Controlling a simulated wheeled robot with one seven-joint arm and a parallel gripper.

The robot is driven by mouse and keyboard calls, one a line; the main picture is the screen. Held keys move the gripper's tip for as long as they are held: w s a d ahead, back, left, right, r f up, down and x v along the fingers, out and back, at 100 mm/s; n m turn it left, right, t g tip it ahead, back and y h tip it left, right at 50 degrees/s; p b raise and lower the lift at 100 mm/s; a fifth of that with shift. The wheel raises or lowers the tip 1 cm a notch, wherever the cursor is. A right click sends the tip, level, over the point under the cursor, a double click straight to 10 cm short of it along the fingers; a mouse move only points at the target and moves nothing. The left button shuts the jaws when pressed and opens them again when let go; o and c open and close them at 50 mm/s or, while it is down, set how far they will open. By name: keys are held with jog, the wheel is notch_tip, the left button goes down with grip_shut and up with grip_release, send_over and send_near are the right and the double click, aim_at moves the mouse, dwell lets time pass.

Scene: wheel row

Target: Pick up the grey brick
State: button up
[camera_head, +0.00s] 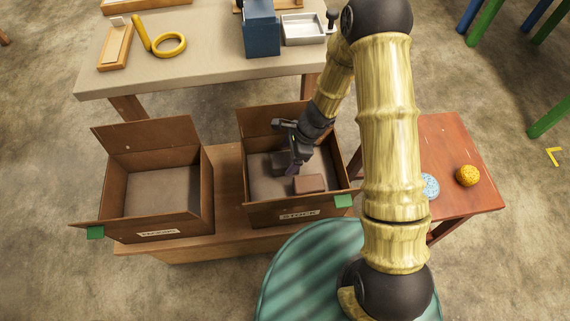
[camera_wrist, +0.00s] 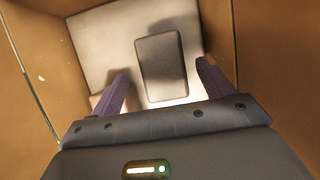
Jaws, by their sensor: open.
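The grey brick (camera_head: 279,164) lies on the floor of the right-hand cardboard box (camera_head: 258,214), partly hidden by my gripper in the head view. In the wrist view the grey brick (camera_wrist: 160,65) shows whole, its long side running away from me. My gripper (camera_head: 289,148) is over the box, open and empty. In the wrist view its fingers (camera_wrist: 161,76) stand to the left and right of the brick's near part, with gaps on both sides. I cannot tell how far above the brick the fingertips are.
A brown brick (camera_head: 309,184) lies near the grey one in the same box, towards its front wall. An empty open box (camera_head: 158,222) stands to the left. The box walls rise around my gripper.

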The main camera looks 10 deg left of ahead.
aim_at(286, 159)
jog(key=shift+w+b+x, duration=0.15)
jog(key=shift+b+x, duration=0.35)
jog(key=shift+x, duration=0.8)
jog(key=shift+w+b+x, duration=0.1)
jog(key=shift+b+x, duration=0.4)
jog(key=shift+x, duration=0.75)
jog(key=shift+f, duration=0.3)
jog(key=shift+c, duration=0.2)
jog(key=c, duration=1.5)
jog(key=shift+r, duration=0.1)
notch_tip(286, 159, up, 10)
jog(key=p, duration=0.4)
jog(key=shift+r, duration=0.2)
